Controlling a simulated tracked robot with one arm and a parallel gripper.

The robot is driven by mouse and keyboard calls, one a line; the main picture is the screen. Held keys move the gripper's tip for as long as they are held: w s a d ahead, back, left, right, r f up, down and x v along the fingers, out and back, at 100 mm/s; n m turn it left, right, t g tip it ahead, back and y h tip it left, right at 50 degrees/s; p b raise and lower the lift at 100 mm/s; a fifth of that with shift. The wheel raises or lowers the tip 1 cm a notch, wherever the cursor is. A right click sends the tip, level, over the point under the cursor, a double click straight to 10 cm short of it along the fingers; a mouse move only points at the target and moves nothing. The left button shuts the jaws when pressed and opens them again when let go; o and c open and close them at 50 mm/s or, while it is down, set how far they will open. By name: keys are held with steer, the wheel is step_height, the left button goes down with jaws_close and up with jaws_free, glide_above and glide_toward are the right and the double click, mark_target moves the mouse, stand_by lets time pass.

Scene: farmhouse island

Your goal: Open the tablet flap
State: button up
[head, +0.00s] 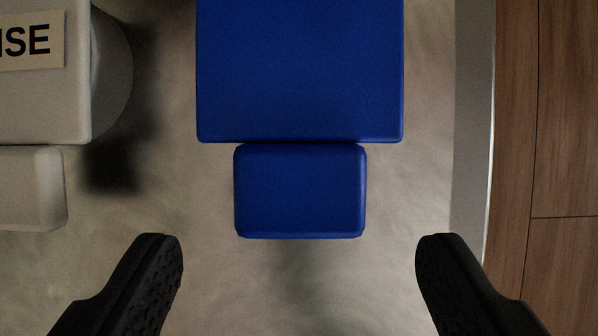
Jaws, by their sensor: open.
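A blue box-like thing (300,70) runs off the top of the head view. A smaller blue block (300,190) with rounded corners adjoins its lower edge, like a tab; I cannot tell for sure that this is the tablet flap. My gripper (299,250) is open, with one black finger at the lower left and one at the lower right. The fingertips are below and to either side of the blue tab, and nothing is between them. The upper part of the blue box is out of view.
A pale box with a label (30,40) ending in "ISE" stands at the left, with a pale tab (30,190) below it. The beige surface (400,200) is clear around the blue tab. Its grey edge (472,150) is at the right, with wooden floor (560,130) beyond.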

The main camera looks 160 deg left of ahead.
mark_target(300, 89)
steer(key=shift+b+x, duration=0.3)
steer(key=shift+x, duration=1.1)
steer(key=c, duration=1.4)
steer(key=shift+r, duration=0.1)
steer(key=shift+r, duration=0.1)
